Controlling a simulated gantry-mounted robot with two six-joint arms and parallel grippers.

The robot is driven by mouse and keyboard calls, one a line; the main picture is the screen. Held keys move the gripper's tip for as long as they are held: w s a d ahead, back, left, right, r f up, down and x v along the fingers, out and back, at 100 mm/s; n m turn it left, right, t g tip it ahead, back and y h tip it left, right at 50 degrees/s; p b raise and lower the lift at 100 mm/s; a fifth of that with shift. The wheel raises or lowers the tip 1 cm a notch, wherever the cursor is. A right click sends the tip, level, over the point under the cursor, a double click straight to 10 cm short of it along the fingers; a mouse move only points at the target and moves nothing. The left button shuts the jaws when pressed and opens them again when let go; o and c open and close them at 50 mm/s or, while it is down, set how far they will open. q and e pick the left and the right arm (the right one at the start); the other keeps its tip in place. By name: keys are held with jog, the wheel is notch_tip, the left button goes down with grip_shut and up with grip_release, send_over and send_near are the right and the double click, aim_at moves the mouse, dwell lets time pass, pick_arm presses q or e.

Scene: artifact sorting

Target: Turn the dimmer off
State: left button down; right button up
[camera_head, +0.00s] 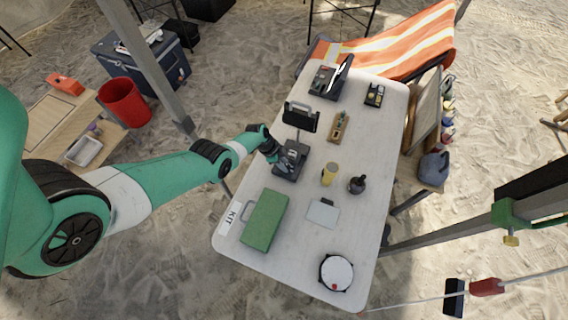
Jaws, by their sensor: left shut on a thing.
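A dark grey box-like device (297,152), which looks like the dimmer, stands on the white table left of its middle. A dark lamp panel (300,117) on a stand rises just behind it. My left gripper (284,166) reaches in from the left and is down at the top of the device. Its jaws are shut on a small part there, likely the knob, which the fingers mostly hide. I cannot tell the knob's setting or whether the lamp is lit. My right gripper is not in view.
The white table (310,265) holds a green case (265,220), a yellow cylinder (329,174), a dark round pot (357,185), a grey flat pad (323,213), a white round device (336,273) and a wooden tool tray (339,126).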

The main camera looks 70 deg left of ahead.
pick_arm(q)
jog(key=n+p, duration=0.1)
jog(key=n+y+p, duration=0.1)
jog(key=n, duration=0.1)
jog(key=shift+d+n+y, duration=0.2)
jog(key=shift+n+y, duration=0.1)
jog(key=n+y+p, duration=0.1)
jog(key=n, duration=0.2)
jog(key=shift+d+n, duration=0.15)
jog(key=shift+n, duration=0.15)
jog(key=n+y, duration=0.1)
jog(key=n, duration=0.1)
jog(key=shift+d+n, duration=0.1)
jog(key=shift+n, duration=0.2)
jog(key=shift+w+d+n+g+y+b, duration=0.1)
jog(key=shift+n+g+y+b, duration=0.55)
jog(key=shift+n, duration=1.25)
jog(key=shift+p, duration=0.3)
jog(key=c, duration=0.6)
grip_release()
